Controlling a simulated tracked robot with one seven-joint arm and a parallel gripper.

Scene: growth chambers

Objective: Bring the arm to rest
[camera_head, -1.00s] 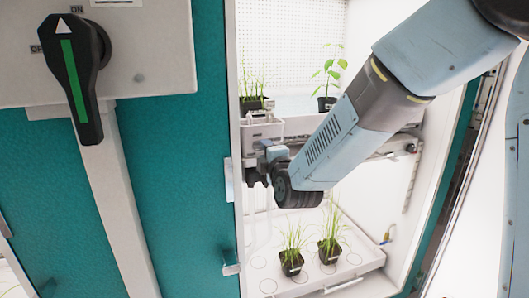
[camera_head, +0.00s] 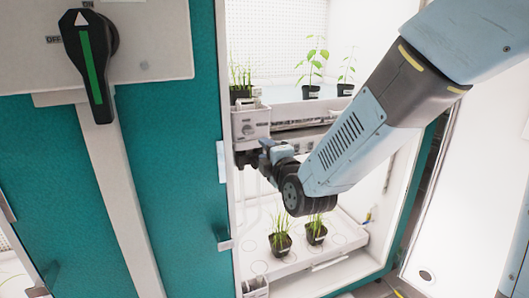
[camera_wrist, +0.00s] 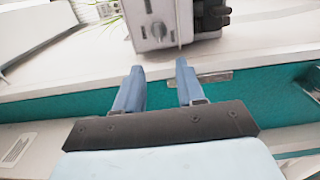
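My arm (camera_head: 345,150) reaches from the upper right down across the open chamber's doorway in the head view. My gripper (camera_wrist: 159,67) shows two blue fingers spread apart in the wrist view, with nothing between them. In the head view the gripper is small and partly hidden by my wrist. It is near a pale control box (camera_head: 250,122) at the front of the upper shelf. The wrist view shows this grey box (camera_wrist: 158,22) with a knob beyond the fingertips, apart from them.
Potted plants stand on the upper shelf (camera_head: 290,112). Two grass pots (camera_head: 281,243) stand on the lower tray (camera_head: 345,235), below my wrist. A teal door panel (camera_head: 165,170) is on the left, with a black rotary switch (camera_head: 90,58).

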